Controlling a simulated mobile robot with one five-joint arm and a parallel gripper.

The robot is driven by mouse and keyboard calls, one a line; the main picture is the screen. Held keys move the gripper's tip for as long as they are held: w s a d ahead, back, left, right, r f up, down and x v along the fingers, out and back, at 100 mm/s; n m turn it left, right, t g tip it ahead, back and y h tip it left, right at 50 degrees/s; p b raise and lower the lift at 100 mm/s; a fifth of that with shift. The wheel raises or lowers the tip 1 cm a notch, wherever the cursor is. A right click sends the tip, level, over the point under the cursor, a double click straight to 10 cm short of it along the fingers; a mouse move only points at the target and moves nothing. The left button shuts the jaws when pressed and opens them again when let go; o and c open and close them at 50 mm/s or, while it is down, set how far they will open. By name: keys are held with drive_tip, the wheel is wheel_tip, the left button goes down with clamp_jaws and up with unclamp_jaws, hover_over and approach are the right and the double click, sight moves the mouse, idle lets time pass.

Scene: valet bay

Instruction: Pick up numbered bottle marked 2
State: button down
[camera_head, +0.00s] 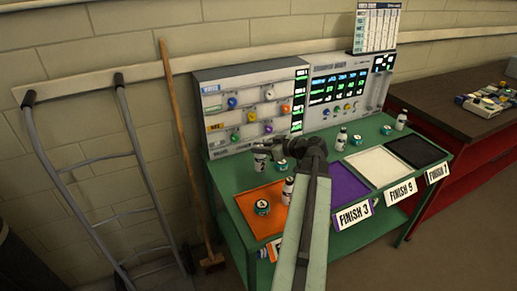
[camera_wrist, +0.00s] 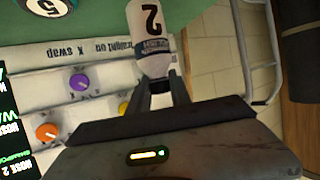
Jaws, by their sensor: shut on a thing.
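The white bottle marked 2 (camera_wrist: 147,22) fills the top middle of the wrist view, its black 2 facing the camera. My gripper (camera_wrist: 160,82) is shut on its lower end as pictured. In the head view, my gripper (camera_head: 268,152) is at the back left of the green bench, in front of the grey panel. A small white bottle (camera_head: 260,163) shows right at it, and I take it to be the same one. Whether its base touches the bench cannot be told.
An orange tray (camera_head: 246,205) holds a tin (camera_head: 262,208) and a bottle (camera_head: 289,186). Purple (camera_head: 345,184), white (camera_head: 377,165) and black (camera_head: 415,150) trays lie to the right. Another tin (camera_head: 281,166) stands close to my gripper. A broom (camera_head: 180,140) and hand truck (camera_head: 130,150) stand left.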

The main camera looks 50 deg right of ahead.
drive_tip(key=s+d, duration=0.3)
drive_tip(key=s, duration=0.4)
drive_tip(key=s+d+r+p, duration=0.1)
drive_tip(key=s+d, duration=0.2)
drive_tip(key=s, duration=0.4)
drive_tip(key=shift+s, duration=0.25)
